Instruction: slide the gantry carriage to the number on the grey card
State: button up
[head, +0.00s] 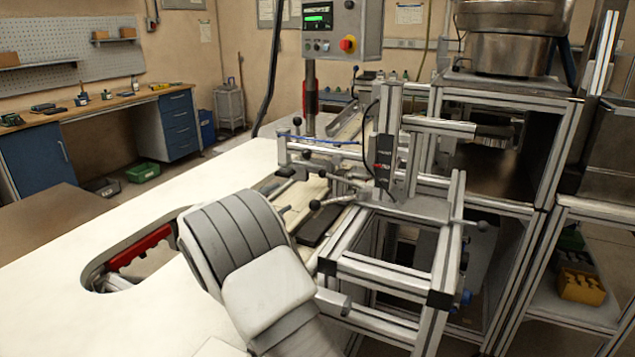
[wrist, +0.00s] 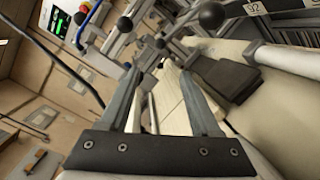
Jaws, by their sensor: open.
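The gantry carriage (head: 384,160) is an upright metal and black unit on the aluminium gantry frame, right of centre in the head view. Levers with black ball knobs stick out around the gantry; one knob (wrist: 211,15) is near the top of the wrist view, with another knob (wrist: 124,24) to its left. My gripper (wrist: 160,80) is open, with nothing between its fingers, and points toward the gantry levers. In the head view my arm hides most of it. A small white label (wrist: 256,8) shows digits too small to read surely. I cannot make out a grey card.
A control box (head: 330,28) with a green screen and red button stands behind the gantry. A white table (head: 150,255) with a cutout holding a red-handled item lies left. A metal bowl unit (head: 510,45) is at right. The gantry frame (head: 390,275) is close to my arm.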

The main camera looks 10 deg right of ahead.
aim_at(320, 174)
jog(key=x, duration=1.6)
jog(key=shift+w+d, duration=0.3)
grip_shut()
jog(key=shift+r, duration=0.15)
dwell(0.5)
